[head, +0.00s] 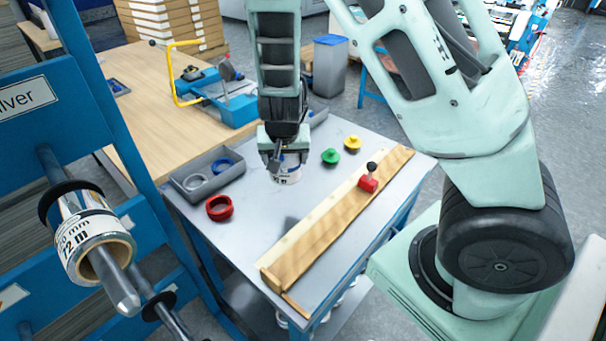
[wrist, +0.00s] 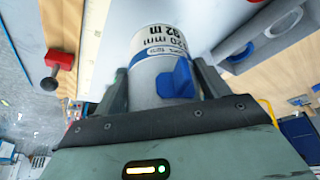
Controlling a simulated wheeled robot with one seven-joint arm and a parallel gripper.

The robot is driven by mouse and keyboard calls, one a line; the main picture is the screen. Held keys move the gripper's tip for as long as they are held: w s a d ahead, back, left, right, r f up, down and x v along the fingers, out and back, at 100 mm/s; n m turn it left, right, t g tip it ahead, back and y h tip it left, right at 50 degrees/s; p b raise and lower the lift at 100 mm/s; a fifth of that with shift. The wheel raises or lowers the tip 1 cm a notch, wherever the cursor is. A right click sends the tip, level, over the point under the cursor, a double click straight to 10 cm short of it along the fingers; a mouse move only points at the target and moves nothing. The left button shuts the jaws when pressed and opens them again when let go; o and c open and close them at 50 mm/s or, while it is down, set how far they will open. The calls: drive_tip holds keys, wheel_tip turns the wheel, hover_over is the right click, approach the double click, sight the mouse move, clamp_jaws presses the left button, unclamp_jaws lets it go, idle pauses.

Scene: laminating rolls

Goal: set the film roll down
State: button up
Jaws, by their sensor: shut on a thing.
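The film roll (head: 286,172) is white with printed text and is at the grey-topped table (head: 222,250), beneath my gripper (head: 285,158). In the wrist view the film roll (wrist: 160,62) sits between the two fingers of my gripper (wrist: 160,85), which is shut on it. A blue piece shows on the roll's side there. The head view does not show clearly whether the roll's base touches the table top. My gripper hides the upper part of the roll in the head view.
A grey tray (head: 178,186) with rings and a red ring (head: 219,208) lie left of the roll. A wooden board (head: 340,222) with a red knob piece (head: 368,178) lies to the right. Green (head: 330,157) and yellow (head: 352,142) knobs stand behind. A blue rack holds a silver roll (head: 88,235) at left.

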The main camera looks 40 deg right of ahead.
wheel_tip(320, 180, down, 10)
drive_tip(key=b, duration=0.2)
drive_tip(key=shift+w+b, duration=0.1)
drive_tip(key=shift+b, duration=0.3)
drive_tip(key=o, duration=1.2)
